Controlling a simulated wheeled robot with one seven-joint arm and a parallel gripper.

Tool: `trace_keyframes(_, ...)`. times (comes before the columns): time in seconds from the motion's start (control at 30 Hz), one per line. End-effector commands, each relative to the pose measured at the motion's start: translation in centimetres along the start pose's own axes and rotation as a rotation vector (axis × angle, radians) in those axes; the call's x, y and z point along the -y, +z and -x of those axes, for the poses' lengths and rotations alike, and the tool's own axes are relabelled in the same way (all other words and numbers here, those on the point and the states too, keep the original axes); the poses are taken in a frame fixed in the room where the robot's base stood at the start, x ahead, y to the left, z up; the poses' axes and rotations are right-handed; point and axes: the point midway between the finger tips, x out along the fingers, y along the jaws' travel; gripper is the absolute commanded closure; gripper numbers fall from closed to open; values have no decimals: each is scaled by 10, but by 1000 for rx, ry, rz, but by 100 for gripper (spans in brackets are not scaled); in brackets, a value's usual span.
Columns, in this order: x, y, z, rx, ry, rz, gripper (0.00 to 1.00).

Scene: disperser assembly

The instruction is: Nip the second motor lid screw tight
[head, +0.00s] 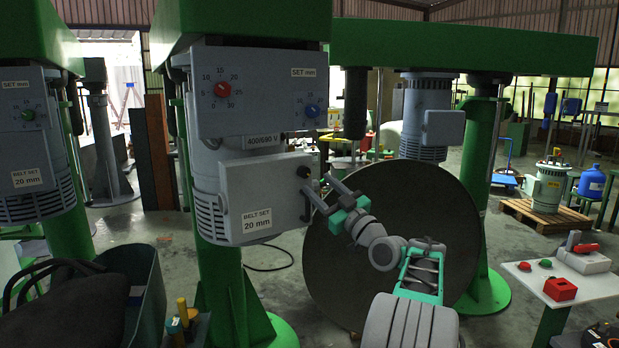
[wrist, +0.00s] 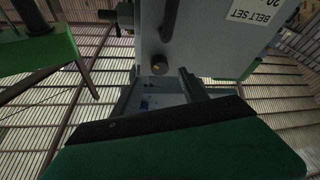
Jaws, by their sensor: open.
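The grey motor lid (head: 262,200) is on the side of the motor under the green beam, with a "BELT SET 20 mm" label. It also shows in the wrist view (wrist: 215,45). A dark round screw head (head: 303,171) sits at its upper right corner. In the wrist view this screw head (wrist: 160,65) appears just past my fingertips, near the middle of the gap. My gripper (head: 318,185) is open at the lid's right edge, fingers pointing at it. It also shows in the wrist view (wrist: 158,82). I cannot tell whether a finger touches the screw. No other lid screw is clearly seen.
A black handle (head: 307,206) stands on the lid below the screw. The switch panel (head: 262,92) with red and blue knobs is above. A large dark disc (head: 400,250) stands behind my arm. A dark green bin (head: 140,290) is at lower left.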

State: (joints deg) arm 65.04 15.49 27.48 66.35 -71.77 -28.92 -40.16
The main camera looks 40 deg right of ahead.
Motion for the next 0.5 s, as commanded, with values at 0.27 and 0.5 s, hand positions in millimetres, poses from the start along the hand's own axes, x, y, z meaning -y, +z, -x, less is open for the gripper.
trace_keyframes(0.27,0,-2,-49,2,-3,-3,49)
trace_keyframes(0.5,0,0,-52,3,-1,-2,49)
